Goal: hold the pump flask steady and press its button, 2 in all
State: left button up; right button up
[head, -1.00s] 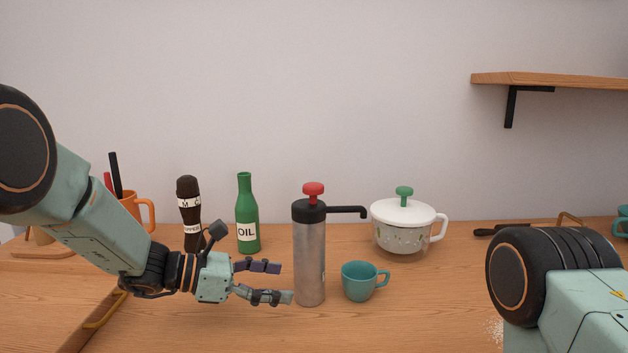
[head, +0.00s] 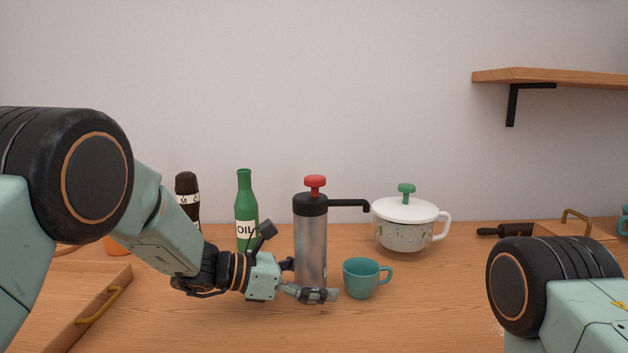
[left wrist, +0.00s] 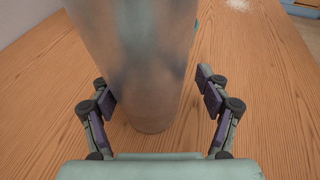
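The pump flask (head: 311,243) stands upright on the counter, a grey metal cylinder with a black top, a black spout pointing right and a red button (head: 315,182). My left gripper (head: 312,281) is low at the flask, one finger in front and the other largely hidden behind it. In the left wrist view the flask (left wrist: 146,50) stands between the open fingers (left wrist: 155,92). The left finger is close to its wall or touching; a gap shows at the right finger. A teal cup (head: 361,279) stands just right of the flask, below the spout. My right gripper is out of view.
A white lidded pot (head: 403,236) is at the back right. A shelf (head: 560,77) hangs upper right.

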pick_arm(q)
jog(key=shift+x, duration=0.8)
jog(key=shift+a, duration=0.1)
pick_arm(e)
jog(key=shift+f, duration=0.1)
pick_arm(q)
jog(key=shift+w, duration=0.1)
jog(key=shift+c, duration=1.3)
jog(key=c, duration=0.6)
jog(key=shift+c, duration=0.2)
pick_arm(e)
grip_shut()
pick_arm(q)
jog(key=shift+c, duration=0.3)
